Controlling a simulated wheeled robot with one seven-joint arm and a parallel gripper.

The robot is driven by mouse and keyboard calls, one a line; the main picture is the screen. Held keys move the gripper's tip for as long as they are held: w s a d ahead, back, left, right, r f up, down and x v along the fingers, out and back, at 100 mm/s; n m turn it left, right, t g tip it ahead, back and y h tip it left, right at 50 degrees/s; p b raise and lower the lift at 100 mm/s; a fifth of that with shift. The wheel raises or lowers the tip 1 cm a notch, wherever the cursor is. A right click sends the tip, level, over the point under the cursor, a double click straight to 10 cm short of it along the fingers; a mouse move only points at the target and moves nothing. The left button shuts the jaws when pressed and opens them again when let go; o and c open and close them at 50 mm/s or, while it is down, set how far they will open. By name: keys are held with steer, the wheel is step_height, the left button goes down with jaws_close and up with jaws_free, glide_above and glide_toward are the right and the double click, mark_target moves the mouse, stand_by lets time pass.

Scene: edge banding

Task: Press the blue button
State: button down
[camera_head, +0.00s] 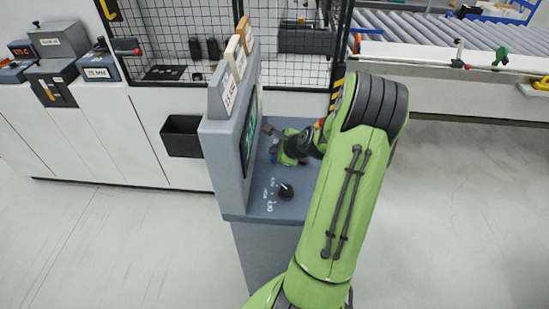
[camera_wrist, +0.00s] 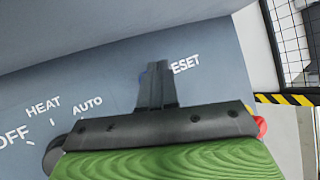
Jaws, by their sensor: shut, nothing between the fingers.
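A black knob (camera_head: 286,191) sits on the panel by the "OFF", "HEAT" and "AUTO" lettering. A red part (camera_wrist: 262,127) shows right of my gripper in the wrist view. A black bin (camera_head: 182,136) hangs left of the console. A mesh fence (camera_head: 290,70) stands behind.

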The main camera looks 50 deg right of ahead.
steer(key=shift+f+b, duration=0.3)
steer(key=shift+f, duration=0.15)
steer(key=shift+f+b, duration=0.35)
steer(key=shift+f, duration=0.15)
stand_by(0.6)
steer(key=shift+r, duration=0.1)
steer(key=shift+r+p, duration=0.85)
step_height(320, 180, up, 5)
steer(key=p, duration=0.4)
steer(key=shift+r, duration=0.15)
